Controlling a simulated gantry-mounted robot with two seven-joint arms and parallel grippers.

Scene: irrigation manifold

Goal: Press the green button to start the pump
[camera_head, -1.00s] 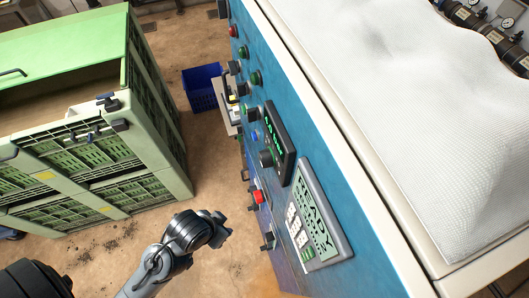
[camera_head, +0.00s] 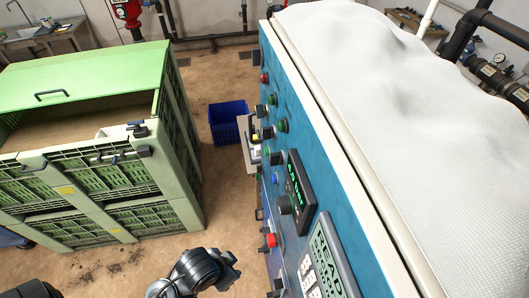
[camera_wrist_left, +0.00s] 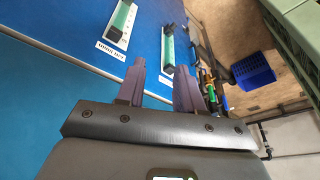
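The blue control panel (camera_head: 290,160) runs down the middle of the head view. I cannot tell which starts the pump. In the left wrist view, my left gripper (camera_wrist_left: 158,75) has its two purple-grey fingers apart with nothing between them. They point towards the blue panel (camera_wrist_left: 80,25); contact cannot be told. My right gripper is not in view.
A green crate stack (camera_head: 100,150) stands left. A blue crate (camera_head: 228,122) stands on the floor between. White fabric (camera_head: 390,110) covers the machine's top.

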